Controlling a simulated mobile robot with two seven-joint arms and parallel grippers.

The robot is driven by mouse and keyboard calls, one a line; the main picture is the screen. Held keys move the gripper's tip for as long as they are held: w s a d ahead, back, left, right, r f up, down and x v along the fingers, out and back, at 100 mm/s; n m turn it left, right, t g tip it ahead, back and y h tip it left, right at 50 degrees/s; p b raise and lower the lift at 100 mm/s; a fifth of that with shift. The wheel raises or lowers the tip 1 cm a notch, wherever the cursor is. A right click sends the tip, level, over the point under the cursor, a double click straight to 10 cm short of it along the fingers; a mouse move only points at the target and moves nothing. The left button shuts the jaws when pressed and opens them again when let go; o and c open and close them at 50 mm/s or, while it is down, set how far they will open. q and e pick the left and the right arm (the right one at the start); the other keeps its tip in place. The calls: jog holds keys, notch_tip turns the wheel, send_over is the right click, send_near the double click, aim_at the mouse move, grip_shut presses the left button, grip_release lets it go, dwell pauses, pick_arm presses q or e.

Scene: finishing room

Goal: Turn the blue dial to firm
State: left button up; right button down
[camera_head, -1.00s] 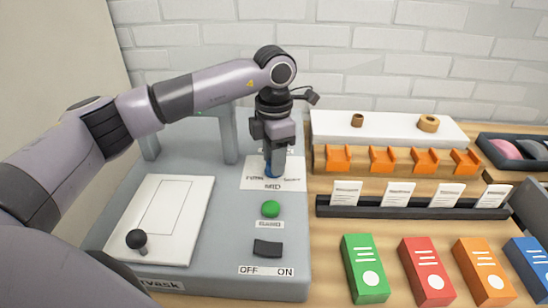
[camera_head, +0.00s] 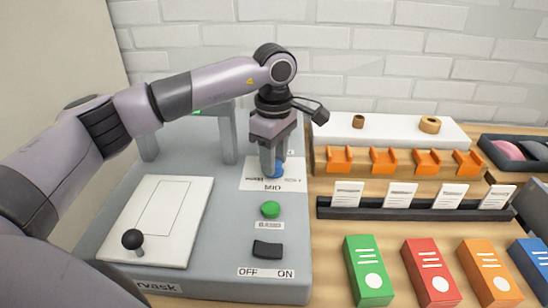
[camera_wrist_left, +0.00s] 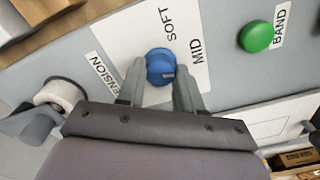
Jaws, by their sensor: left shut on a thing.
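The blue dial (camera_head: 279,170) stands on a white label card (camera_head: 255,186) on the grey machine panel. "MID" is printed on the card's near side; the smaller side words are hard to read in the head view. In the wrist view the dial (camera_wrist_left: 160,66) sits between both fingers of my left gripper (camera_wrist_left: 159,75), with "SOFT", "MID" and part of "TENSION" readable around it. My left gripper (camera_head: 273,163) points down and is shut on the dial. I cannot tell which word the dial points to. My right gripper is not in view.
A green button (camera_head: 270,209) and a black OFF/ON switch (camera_head: 267,249) lie in front of the dial. A white plate (camera_head: 160,225) with a black-knobbed lever (camera_head: 133,240) is at left. Orange holders, label cards and coloured boxes fill the bench at right.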

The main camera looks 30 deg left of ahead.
pick_arm(q)
jog(key=m, duration=0.4)
jog(key=shift+m, duration=0.3)
jog(key=m, duration=0.4)
jog(key=shift+r+b, duration=0.1)
jog(key=shift+b, duration=0.2)
jog(key=shift+m, duration=0.3)
jog(key=o, duration=1)
jog(key=shift+o, duration=0.2)
jog(key=shift+r, duration=3.55)
